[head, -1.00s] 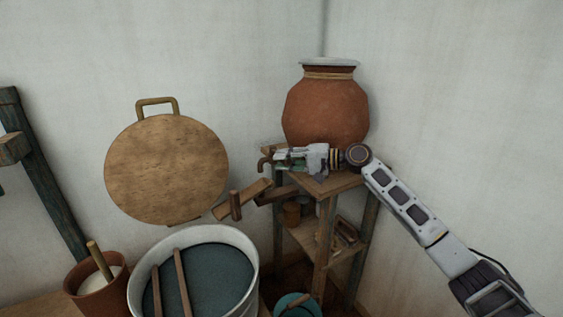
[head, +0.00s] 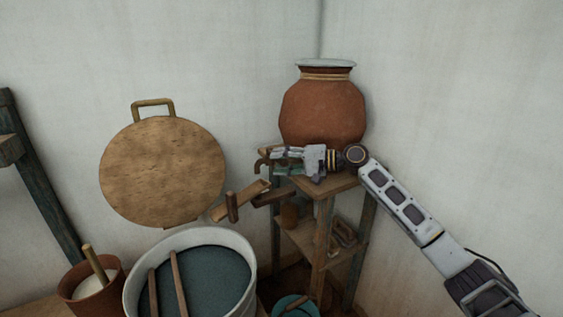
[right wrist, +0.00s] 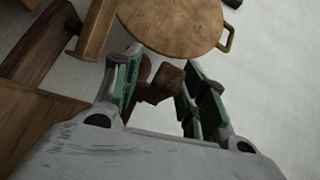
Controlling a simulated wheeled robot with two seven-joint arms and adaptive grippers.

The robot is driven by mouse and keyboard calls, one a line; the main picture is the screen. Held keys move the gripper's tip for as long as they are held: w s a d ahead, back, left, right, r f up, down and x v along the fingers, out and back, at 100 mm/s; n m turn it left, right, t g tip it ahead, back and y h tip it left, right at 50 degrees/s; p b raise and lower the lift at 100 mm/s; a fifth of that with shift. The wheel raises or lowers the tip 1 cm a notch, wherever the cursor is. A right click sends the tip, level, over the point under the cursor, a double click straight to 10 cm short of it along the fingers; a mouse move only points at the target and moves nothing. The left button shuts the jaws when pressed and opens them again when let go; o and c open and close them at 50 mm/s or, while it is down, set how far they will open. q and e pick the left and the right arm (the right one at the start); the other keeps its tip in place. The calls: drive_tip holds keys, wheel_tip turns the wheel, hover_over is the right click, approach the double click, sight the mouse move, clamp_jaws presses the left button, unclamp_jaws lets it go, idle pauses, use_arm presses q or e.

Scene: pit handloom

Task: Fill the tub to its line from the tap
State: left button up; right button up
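The pale tub (head: 245,262) stands at the bottom, holding dark blue liquid with two wooden sticks across it. I cannot make out its line. The brown tap (head: 261,166) juts left in front of the clay pot (head: 323,112) on the wooden stand. No running water shows. My right gripper (head: 281,162) is at the tap, its fingers spread. In the right wrist view, brown tap parts (right wrist: 165,80) show between the open fingers (right wrist: 165,92), with gaps visible on the right. Contact with the left finger is unclear. My left gripper is out of view.
A wooden chute (head: 240,200) with an upright peg lies between the stand and the tub. A round wooden lid (head: 160,172) is against the wall. A clay pail (head: 105,283) with a stick is left of the tub. A turquoise bucket (head: 297,306) is below the stand (head: 325,235).

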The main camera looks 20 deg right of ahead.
drive_tip(key=shift+s+d+r, duration=0.1)
drive_tip(key=shift+d, duration=0.05)
drive_tip(key=shift+v, duration=5.85)
